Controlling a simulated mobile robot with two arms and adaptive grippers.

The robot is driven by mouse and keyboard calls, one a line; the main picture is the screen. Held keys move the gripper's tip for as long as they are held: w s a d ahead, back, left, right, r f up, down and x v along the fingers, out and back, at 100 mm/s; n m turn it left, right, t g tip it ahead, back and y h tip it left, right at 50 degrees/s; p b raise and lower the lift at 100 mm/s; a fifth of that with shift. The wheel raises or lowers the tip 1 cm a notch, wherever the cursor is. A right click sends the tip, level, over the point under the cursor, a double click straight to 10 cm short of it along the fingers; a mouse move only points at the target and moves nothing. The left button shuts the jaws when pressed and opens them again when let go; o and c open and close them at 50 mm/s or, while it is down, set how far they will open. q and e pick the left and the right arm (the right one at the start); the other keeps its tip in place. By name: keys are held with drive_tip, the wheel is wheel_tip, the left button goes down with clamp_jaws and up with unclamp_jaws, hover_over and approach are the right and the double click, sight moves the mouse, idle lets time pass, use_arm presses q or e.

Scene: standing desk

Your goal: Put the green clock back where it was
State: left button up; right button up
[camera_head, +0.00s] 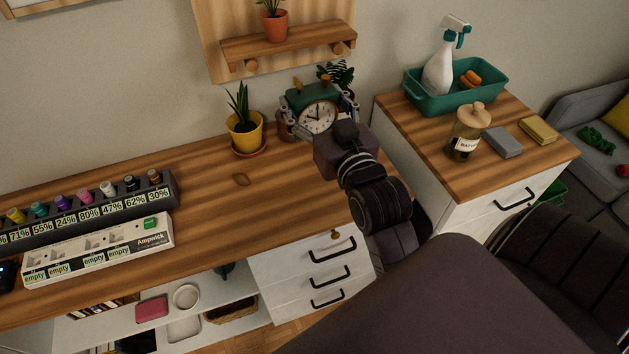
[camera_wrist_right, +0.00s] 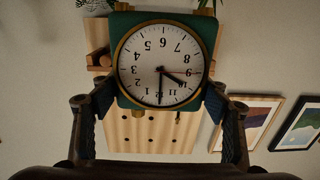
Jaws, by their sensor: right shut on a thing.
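The green clock (camera_head: 318,117) has a white round face with a brass rim and brass knobs on top. My right gripper (camera_head: 320,108) is shut on it, with one finger on each side of the green case. The clock is near the back right of the wooden desk (camera_head: 215,215), in front of the plants. In the right wrist view the clock (camera_wrist_right: 164,62) appears upside down between the two fingers (camera_wrist_right: 160,105). I cannot tell whether its base touches the desk. My left gripper is not in view.
A yellow pot (camera_head: 244,138) with a plant stands left of the clock, and a dark-leaved plant (camera_head: 338,75) is behind it. A wooden shelf (camera_head: 290,42) hangs above. The desk's middle is mostly clear. A white cabinet (camera_head: 470,185) with a teal tray (camera_head: 480,98) is at right.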

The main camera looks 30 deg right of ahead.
drive_tip(key=shift+w+d+r, duration=0.15)
drive_tip(key=shift+d+r, duration=0.2)
drive_tip(key=shift+r, duration=0.05)
wheel_tip(320, 180, down, 19)
drive_tip(key=shift+r+b, duration=0.15)
drive_tip(key=shift+b, duration=0.45)
drive_tip(key=shift+f, duration=0.45)
drive_tip(key=shift+f, duration=0.2)
drive_tip(key=o, duration=1.5)
